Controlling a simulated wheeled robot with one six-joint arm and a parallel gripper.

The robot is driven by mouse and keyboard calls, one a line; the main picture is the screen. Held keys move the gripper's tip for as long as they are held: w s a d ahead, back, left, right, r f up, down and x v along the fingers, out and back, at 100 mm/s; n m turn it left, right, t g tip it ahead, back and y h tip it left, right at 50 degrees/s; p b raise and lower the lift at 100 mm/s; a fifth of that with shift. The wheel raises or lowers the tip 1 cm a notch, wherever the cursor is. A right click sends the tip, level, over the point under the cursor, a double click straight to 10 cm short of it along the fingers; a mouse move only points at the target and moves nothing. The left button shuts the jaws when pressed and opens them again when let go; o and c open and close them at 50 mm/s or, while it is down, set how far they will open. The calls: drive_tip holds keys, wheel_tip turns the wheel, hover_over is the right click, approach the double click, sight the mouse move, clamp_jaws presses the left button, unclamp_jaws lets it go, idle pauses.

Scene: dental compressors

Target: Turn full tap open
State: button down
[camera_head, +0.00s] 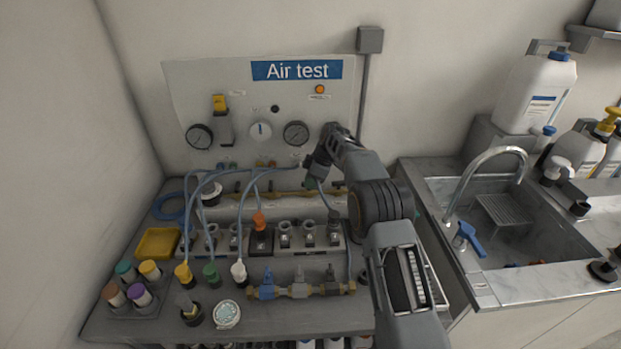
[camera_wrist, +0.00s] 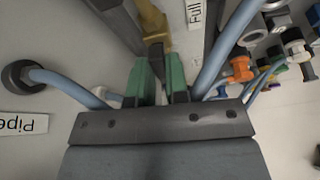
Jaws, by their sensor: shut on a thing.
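My gripper (camera_wrist: 158,80), with green fingers, is shut on the dark handle of the full tap (camera_wrist: 155,55). The handle stands between the two fingertips. A brass part (camera_wrist: 153,22) shows just beyond it, beside a label (camera_wrist: 195,10) reading "Full". In the head view my gripper (camera_head: 313,174) is at the lower right of the "Air test" panel (camera_head: 240,150), by the pipe at the back of the bench. There the tap handle is hidden by my gripper and arm. I cannot tell how far the tap is turned.
Blue hoses (camera_head: 222,173) loop over the bench on the left, and hoses run close on both sides of my gripper in the wrist view. A rack with an orange connector (camera_head: 259,221) and a brass valve row (camera_head: 300,290) stand in front. A sink (camera_head: 500,215) is on the right.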

drive_tip(key=shift+n+p, duration=0.3)
drive_tip(key=shift+n, duration=0.2)
drive_tip(key=shift+w, duration=0.1)
drive_tip(key=c, duration=1.1)
unclamp_jaws()
drive_tip(key=shift+r, duration=0.1)
drive_tip(key=p+v, duration=0.1)
drive_tip(key=v, duration=0.5)
drive_tip(key=p+v, duration=0.1)
drive_tip(key=v, duration=0.6)
drive_tip(key=shift+w+d+r, duration=0.1)
drive_tip(key=shift+w+r, duration=0.1)
drive_tip(key=shift+r, duration=0.05)
